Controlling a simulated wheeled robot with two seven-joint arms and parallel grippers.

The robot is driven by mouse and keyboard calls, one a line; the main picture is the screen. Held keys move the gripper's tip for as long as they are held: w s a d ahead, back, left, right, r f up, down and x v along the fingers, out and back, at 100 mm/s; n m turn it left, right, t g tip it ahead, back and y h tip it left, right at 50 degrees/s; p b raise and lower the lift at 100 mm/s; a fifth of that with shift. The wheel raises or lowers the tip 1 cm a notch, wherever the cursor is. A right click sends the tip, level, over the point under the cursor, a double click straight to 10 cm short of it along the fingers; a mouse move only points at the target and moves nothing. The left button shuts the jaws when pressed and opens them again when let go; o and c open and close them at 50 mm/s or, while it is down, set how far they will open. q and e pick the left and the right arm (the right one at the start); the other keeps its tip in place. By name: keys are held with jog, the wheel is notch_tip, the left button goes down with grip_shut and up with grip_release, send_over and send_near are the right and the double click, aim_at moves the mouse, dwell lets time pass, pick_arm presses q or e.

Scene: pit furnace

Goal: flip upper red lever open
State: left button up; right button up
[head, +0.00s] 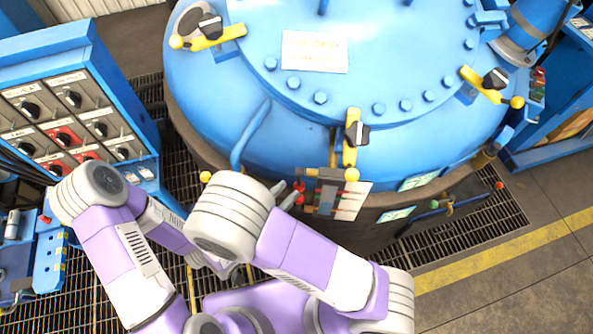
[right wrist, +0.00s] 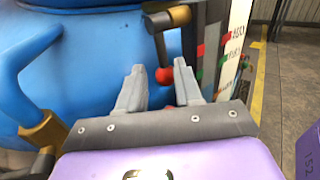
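The upper red lever shows in the right wrist view as a dark rod ending in a red knob (right wrist: 165,75). In the head view its red knob (head: 299,186) is at the front of the blue furnace, beside the coloured gauge panel. A second red knob (head: 299,199) is just below it. My right gripper (right wrist: 159,66) is open, with one finger on each side of the upper knob in the picture; I see no contact. In the head view its fingertips (head: 289,195) are just left of the knobs, the rest hidden behind the wrist. My left gripper is hidden.
The blue furnace (head: 225,90) fills the back, with yellow-handled clamps (head: 350,150) on its lid. A blue pipe (head: 250,135) runs down left of the levers. A switch cabinet (head: 120,95) stands at left. Open floor (head: 540,260) is at right.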

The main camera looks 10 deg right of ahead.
aim_at(298, 182)
jog(key=shift+s+x, duration=0.2)
jog(key=shift+x, duration=2.5)
jog(key=shift+d, duration=0.15)
grip_shut()
